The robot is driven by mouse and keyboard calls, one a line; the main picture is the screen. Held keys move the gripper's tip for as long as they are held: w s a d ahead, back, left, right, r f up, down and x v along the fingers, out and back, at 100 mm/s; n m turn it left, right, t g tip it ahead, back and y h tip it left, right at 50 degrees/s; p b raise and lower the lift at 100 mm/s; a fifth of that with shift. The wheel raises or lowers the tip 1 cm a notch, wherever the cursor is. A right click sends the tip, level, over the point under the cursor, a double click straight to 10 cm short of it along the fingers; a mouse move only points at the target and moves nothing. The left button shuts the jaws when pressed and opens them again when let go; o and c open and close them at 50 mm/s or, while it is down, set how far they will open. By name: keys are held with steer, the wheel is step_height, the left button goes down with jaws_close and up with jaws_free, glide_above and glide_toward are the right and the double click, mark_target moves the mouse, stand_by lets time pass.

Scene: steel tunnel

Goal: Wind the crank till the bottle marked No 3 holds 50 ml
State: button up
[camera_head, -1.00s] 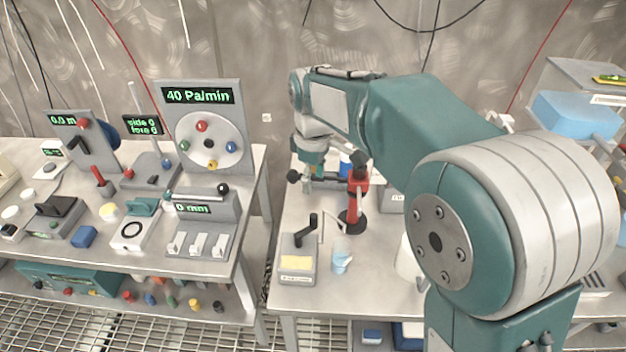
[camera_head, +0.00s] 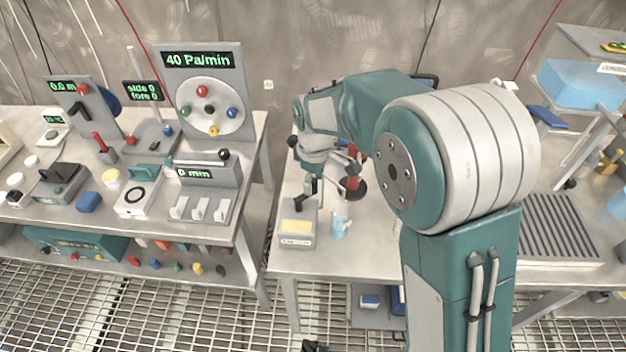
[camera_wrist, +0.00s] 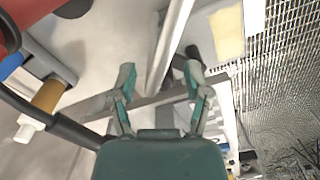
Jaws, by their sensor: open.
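The crank unit is a grey box with a pale yellow panel (camera_head: 297,226) near the front left of the middle table. Its black crank handle (camera_head: 309,190) stands up at the back of the box. A small clear bottle with blue on it (camera_head: 340,221) stands just right of the box; its marking and level are too small to read. My gripper is open and empty in the wrist view (camera_wrist: 160,72), pointing down beside the crank. A black piece, likely the crank handle (camera_wrist: 192,53), shows by the right finger, apparently not between the fingers. The yellow panel also shows there (camera_wrist: 227,32).
A red stand with a dark round base (camera_head: 354,189) is close behind the bottle, near my wrist. A left bench holds instruments, including a 40 Pa/min panel (camera_head: 197,60). A ribbed grey tray (camera_head: 556,226) lies to the right.

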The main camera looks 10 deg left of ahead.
steer(key=shift+d, duration=0.1)
steer(key=shift+a+f, duration=0.1)
steer(key=shift+a, duration=0.15)
jaws_close()
steer(key=shift+s+d, duration=0.1)
steer(key=shift+s+d+m, duration=0.2)
steer(key=shift+m, duration=0.6)
jaws_free()
